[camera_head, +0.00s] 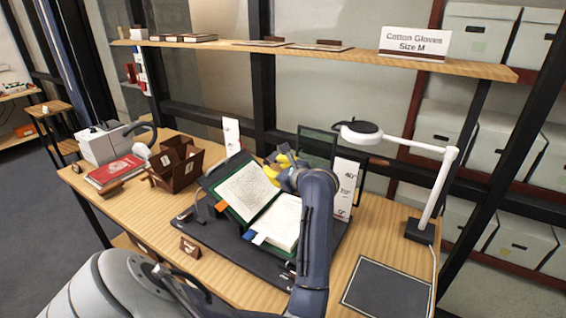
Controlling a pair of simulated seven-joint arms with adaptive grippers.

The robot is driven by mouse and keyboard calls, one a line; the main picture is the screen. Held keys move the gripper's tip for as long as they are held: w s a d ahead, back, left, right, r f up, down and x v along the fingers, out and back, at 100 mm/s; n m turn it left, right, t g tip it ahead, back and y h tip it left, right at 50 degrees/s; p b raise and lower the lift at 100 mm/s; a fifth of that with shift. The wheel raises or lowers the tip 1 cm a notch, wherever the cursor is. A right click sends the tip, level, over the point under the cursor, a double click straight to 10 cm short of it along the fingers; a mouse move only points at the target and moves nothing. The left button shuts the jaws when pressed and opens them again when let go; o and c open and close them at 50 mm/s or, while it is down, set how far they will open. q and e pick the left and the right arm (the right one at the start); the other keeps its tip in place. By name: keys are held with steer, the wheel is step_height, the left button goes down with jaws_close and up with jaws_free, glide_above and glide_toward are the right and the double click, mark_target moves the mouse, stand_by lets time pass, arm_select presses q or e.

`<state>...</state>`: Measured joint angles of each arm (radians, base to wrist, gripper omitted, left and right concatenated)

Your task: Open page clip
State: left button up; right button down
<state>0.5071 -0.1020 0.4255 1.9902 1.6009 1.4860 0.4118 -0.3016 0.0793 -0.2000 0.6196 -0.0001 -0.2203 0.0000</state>
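An open book (246,191) with a dark green cover lies tilted on a black stand on the table. Small coloured tabs, one orange (221,206) and one blue-white (259,239), show at its page edges. A dark curved piece (199,208) stands at the book's left side; I cannot tell whether it is the page clip.
A brown wooden organiser (178,168), a red book (115,170) and a grey-white device (105,143) stand at the left. A white lamp (440,185) stands at the right by a dark flat pad (388,289). A shelf (330,58) spans the back.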

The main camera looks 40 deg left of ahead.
mark_target(268, 162)
arm_select(q)
steer(key=shift+n+t+h, duration=0.3)
steer(key=shift+t+h, duration=0.1)
steer(key=shift+h, duration=0.1)
steer(key=x, duration=0.5)
steer(key=w+x, duration=0.1)
steer(key=x, duration=0.4)
steer(key=w+d+f+x, duration=0.1)
steer(key=x, duration=0.4)
steer(key=shift+w+f, duration=0.1)
steer(key=shift+w, duration=0.2)
steer(key=shift+c, duration=0.4)
jaws_close()
